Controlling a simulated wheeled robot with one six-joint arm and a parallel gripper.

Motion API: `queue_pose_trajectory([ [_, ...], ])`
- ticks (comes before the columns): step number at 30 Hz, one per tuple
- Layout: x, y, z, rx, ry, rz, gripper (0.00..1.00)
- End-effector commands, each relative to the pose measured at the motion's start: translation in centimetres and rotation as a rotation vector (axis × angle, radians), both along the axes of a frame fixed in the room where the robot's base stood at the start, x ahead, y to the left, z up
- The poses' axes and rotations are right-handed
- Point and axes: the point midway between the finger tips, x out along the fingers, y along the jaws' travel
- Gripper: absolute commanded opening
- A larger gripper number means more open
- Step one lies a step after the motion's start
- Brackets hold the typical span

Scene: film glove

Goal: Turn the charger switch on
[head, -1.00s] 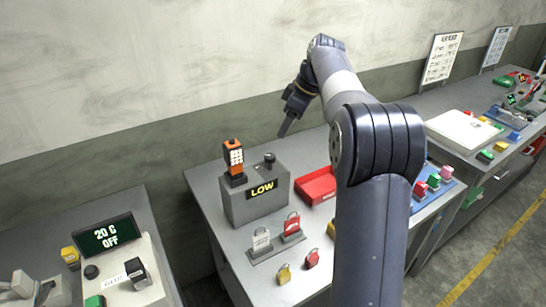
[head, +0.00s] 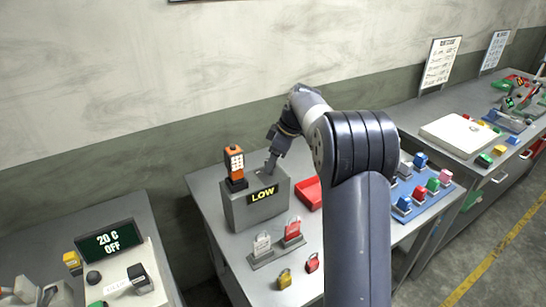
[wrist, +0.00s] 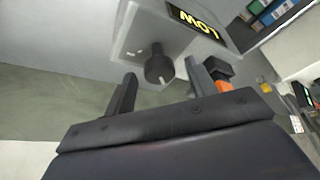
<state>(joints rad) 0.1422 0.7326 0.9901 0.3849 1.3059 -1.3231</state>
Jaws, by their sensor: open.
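The charger (head: 240,208) is a grey box on the middle table, with a yellow LOW display (head: 264,194) on its front. An orange handset (head: 234,163) stands on its top left. The charger switch, a black knob (wrist: 158,66), shows in the wrist view on the grey top; in the head view my gripper hides it. My gripper (head: 268,170) is at the right part of the charger's top. In the wrist view its two fingers (wrist: 160,85) are apart, one on each side of the knob's near end. I cannot tell whether they touch it.
White and red padlocks stand on a grey holder (head: 276,253) in front, with two more padlocks nearby. A blue board (head: 424,203) with coloured blocks is at the right. A console (head: 110,240) reading 20 C OFF is at the left.

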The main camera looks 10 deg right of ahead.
Motion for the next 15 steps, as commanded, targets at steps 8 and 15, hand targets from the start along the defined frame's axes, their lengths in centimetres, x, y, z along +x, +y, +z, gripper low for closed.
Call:
queue_pose_trajectory([
  [8,0.01,0.00,-0.05,0.000,0.000,0.000,0.49],
  [15,0.01,0.00,-0.03,0.000,0.000,0.000,0.30],
])
